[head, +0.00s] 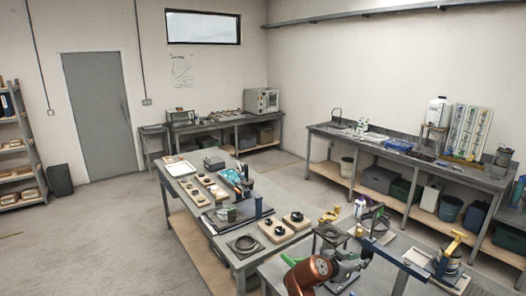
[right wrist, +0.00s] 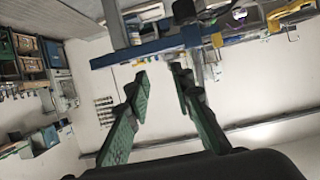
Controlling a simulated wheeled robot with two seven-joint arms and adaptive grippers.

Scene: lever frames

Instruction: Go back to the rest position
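My right gripper (head: 347,258) is low in the head view, at the end of my orange arm, over the near workbench. In the right wrist view its two green fingers (right wrist: 159,74) stand apart with an empty gap between them. A frame with a blue crossbar (head: 376,246) stands just right of the gripper. The crossbar also shows beyond the fingertips in the right wrist view (right wrist: 150,51), apart from them as far as I can tell. A yellow lever (head: 451,246) stands farther right. My left gripper is not recognisable in the head view.
A middle table (head: 247,262) carries several round parts, trays and a blue-posted fixture. A long bench (head: 405,152) with bottles and bins runs along the right wall. A shelf (head: 18,150) stands left. The floor (head: 110,235) at the left is clear.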

